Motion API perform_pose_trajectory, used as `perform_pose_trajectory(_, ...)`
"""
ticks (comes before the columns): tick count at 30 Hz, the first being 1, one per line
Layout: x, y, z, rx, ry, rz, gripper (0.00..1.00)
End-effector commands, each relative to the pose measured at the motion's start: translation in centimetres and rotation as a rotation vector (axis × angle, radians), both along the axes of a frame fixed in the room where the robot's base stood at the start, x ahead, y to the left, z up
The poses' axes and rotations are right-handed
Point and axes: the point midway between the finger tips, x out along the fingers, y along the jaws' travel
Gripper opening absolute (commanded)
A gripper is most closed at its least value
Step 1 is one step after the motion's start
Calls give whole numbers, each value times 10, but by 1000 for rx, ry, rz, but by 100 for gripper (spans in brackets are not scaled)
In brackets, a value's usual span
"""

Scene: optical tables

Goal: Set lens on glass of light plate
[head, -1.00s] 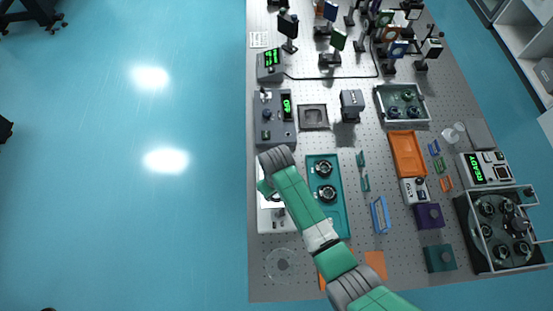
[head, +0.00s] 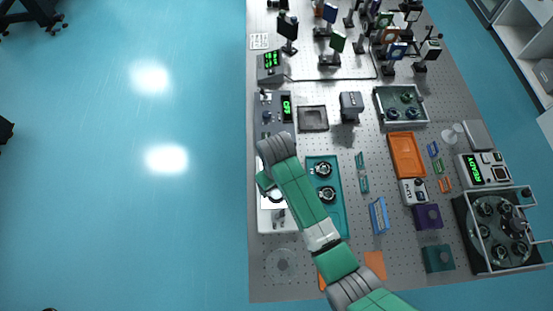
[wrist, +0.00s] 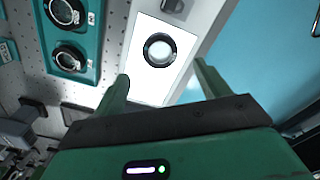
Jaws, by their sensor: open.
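The light plate is a bright white glowing panel (wrist: 142,82) on a pale housing, also seen in the head view (head: 265,213). A round lens in a dark ring (wrist: 147,58) lies on its glass and also shows beside my arm in the head view (head: 276,196). My gripper (wrist: 161,70) is open, its two green fingers apart with nothing between them. The lens is just beyond the fingertips, centred between them, and appears untouched. The height of the fingers above the plate is hard to tell.
A teal tray (head: 340,215) beside the plate holds two more dark-ringed lenses (head: 324,169). A grey device with a green display (head: 287,107) stands behind the plate. An orange tray (head: 407,155) and a lens carousel (head: 500,230) are further right. Open floor lies left of the table.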

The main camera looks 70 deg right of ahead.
Motion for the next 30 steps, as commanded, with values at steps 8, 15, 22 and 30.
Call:
perform_pose_trajectory(8, 1, 0, 47, -1, -2, 1, 75)
perform_pose_trajectory(15, 0, 0, 52, 1, 1, 1, 75)
perform_pose_trajectory(22, 0, 0, 51, 0, 0, 0, 75)
perform_pose_trajectory(30, 123, 13, 159, -299, -343, 146, 75)
